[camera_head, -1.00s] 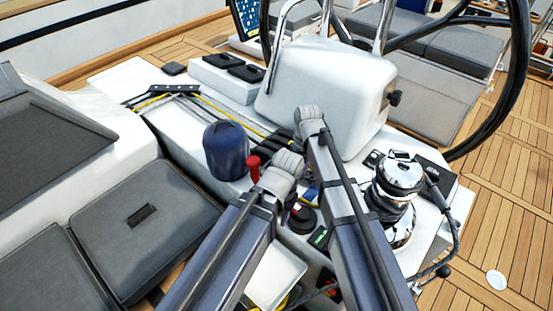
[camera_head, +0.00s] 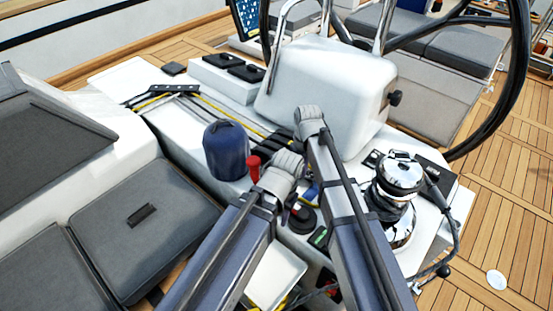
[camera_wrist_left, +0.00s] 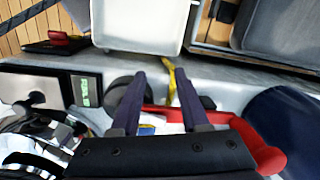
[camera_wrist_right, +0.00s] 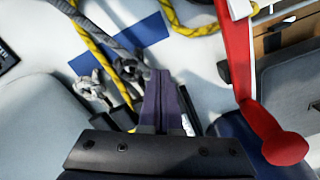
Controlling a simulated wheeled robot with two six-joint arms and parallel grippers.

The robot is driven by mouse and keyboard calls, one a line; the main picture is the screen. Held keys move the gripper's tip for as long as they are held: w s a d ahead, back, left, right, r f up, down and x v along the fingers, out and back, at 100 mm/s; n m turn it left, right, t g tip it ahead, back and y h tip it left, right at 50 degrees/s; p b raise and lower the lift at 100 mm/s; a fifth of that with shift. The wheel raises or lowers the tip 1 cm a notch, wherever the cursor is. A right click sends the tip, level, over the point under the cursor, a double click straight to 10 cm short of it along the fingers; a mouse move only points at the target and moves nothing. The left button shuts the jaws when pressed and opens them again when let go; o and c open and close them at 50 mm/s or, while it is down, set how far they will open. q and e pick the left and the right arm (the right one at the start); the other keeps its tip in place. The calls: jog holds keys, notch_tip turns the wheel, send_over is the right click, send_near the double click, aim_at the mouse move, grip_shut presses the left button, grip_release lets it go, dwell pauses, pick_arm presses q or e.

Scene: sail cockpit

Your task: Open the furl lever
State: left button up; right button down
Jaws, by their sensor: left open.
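A red lever (camera_head: 254,168) stands up beside the dark blue winch cover; I cannot read a label naming it the furl lever. A long red handle with a rounded end also shows at the right of the right wrist view (camera_wrist_right: 265,125), and a red handle crosses behind my left fingers in the left wrist view (camera_wrist_left: 262,150). My left gripper (camera_wrist_left: 157,75) is open, its fingers apart over the deck near that handle; contact is unclear. My right gripper (camera_wrist_right: 160,76) is shut and looks empty, left of the red handle. In the head view my arms hide most of both grippers.
A dark blue covered winch (camera_head: 226,150) stands left of the red lever. A chrome winch (camera_head: 400,180) stands at the right. The white pedestal (camera_head: 325,95) and steering wheel rise behind. Ropes (camera_wrist_right: 95,50) lie on the white deck. Grey cushions (camera_head: 145,230) fill the left.

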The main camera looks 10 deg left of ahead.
jog(key=shift+f, duration=0.25)
jog(key=shift+f+b, duration=0.3)
jog(key=shift+b, duration=0.25)
jog(key=shift+w+a, duration=0.4)
jog(key=shift+a, duration=0.15)
dwell(0.3)
jog(key=shift+w+a+r+p, duration=0.1)
jog(key=shift+a+r+p, duration=0.1)
jog(key=shift+r+p, duration=0.7)
jog(key=shift+r, duration=0.1)
jog(key=shift+w+a+r, duration=0.1)
